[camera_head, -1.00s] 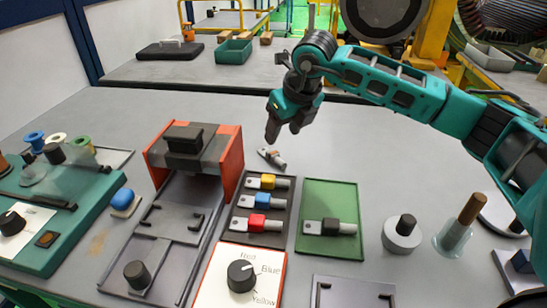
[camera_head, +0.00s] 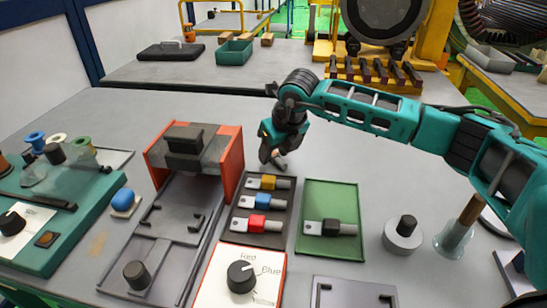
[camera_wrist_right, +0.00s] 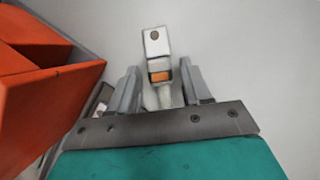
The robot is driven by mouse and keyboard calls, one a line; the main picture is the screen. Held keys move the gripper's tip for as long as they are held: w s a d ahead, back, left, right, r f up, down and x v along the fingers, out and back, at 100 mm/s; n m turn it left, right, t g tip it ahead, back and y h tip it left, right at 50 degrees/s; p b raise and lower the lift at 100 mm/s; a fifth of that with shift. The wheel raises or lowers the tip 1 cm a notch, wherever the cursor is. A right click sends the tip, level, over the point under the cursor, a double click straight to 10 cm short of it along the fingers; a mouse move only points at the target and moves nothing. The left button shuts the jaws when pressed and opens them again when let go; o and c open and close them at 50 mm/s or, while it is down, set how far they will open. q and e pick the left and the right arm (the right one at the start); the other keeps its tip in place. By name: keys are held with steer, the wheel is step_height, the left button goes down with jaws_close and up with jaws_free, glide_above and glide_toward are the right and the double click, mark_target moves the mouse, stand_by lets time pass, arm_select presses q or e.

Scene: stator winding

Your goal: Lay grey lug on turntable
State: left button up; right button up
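A small grey lug (camera_wrist_right: 156,42) with a holed flat tab and an orange band lies on the bench. It also shows in the head view (camera_head: 281,166), partly hidden by my right gripper. My right gripper (camera_head: 272,157) is low over it. In the wrist view its fingers (camera_wrist_right: 160,85) are open, one on each side of the lug, with small gaps. A lug with a black band (camera_head: 330,227) lies on a green mat (camera_head: 331,193). A round grey disc with a black knob (camera_head: 403,236) stands right of the mat; I cannot tell whether it is the turntable. My left gripper is out of view.
A dark tray (camera_head: 264,240) holds lugs with yellow, blue and red bands. The orange-sided fixture (camera_head: 228,163) stands close left of my right gripper, and its orange wall (camera_wrist_right: 60,100) shows in the wrist view. A dial panel (camera_head: 220,290) is in front.

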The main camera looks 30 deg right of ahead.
mark_target(275, 154)
jaws_close()
steer(key=shift+r, duration=0.2)
step_height(275, 154, up, 19)
steer(key=p, duration=0.1)
steer(key=s+a+f+n+g+p, duration=0.1)
steer(key=s+a+f+n+g, duration=0.1)
steer(key=n, duration=0.9)
steer(key=s+a+f+n+g+p, duration=0.1)
steer(key=s+a+f+n+g, duration=0.2)
steer(key=s+f+n, duration=0.3)
steer(key=s+a+f+n+g+p, duration=0.1)
steer(key=s+f+n+g, duration=0.3)
steer(key=n, duration=1.1)
steer(key=shift+s+a+f+n, duration=0.25)
steer(key=shift+s+a+n, duration=0.25)
steer(key=shift+a, duration=0.35)
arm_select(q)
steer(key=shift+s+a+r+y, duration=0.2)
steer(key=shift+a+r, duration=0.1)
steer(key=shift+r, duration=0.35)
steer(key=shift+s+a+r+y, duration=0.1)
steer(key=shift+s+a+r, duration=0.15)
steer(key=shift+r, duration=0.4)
arm_select(e)
steer(key=shift+s+f+n+h, duration=0.3)
steer(key=shift+s+n, duration=0.15)
steer(key=shift+n, duration=0.25)
